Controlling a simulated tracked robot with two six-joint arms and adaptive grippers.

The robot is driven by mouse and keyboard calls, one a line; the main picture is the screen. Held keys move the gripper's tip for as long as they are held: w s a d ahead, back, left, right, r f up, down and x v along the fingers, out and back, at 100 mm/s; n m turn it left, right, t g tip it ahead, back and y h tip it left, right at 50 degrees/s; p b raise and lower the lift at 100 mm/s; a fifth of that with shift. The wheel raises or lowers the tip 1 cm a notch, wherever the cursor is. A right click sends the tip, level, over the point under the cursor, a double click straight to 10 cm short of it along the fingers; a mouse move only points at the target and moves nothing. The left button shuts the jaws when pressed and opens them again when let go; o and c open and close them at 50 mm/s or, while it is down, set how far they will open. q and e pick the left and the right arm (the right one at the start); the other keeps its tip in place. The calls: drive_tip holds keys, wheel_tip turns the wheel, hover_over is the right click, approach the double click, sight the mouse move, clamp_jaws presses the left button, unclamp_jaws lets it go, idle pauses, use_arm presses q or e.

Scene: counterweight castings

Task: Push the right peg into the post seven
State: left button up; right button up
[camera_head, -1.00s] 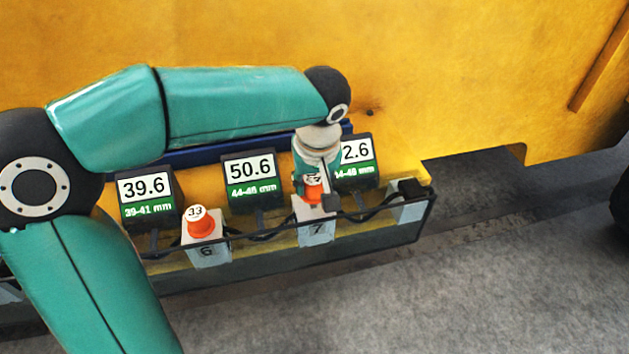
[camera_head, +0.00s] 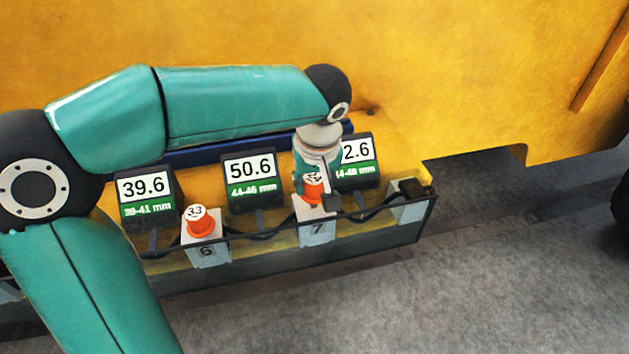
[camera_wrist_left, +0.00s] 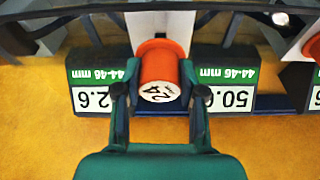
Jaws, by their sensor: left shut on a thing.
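An orange peg (camera_head: 313,190) with a numbered white top stands upright at the top of the white post seven (camera_head: 317,229). My left gripper (camera_head: 318,198) reaches down over this post and is shut on the peg. My right gripper is not in view.
Another orange peg marked 33 (camera_head: 198,219) stands on post six (camera_head: 207,251) to the left. Displays reading 39.6 (camera_head: 145,193) and 50.6 (camera_head: 250,178) stand behind the posts; a third (camera_head: 357,160) is partly hidden by my gripper. Dark cable runs along the tray. Yellow bodywork rises behind.

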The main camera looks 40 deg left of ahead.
sight(314, 194)
use_arm(q)
drive_tip(key=shift+f+b, duration=1.7)
drive_tip(key=shift+f, duration=0.1)
drive_tip(key=o, duration=1.2)
drive_tip(key=shift+r, duration=0.1)
drive_tip(key=v, duration=1.1)
drive_tip(key=shift+s+d+r, duration=0.1)
drive_tip(key=shift+s+r, duration=0.05)
drive_tip(key=shift+r, duration=0.25)
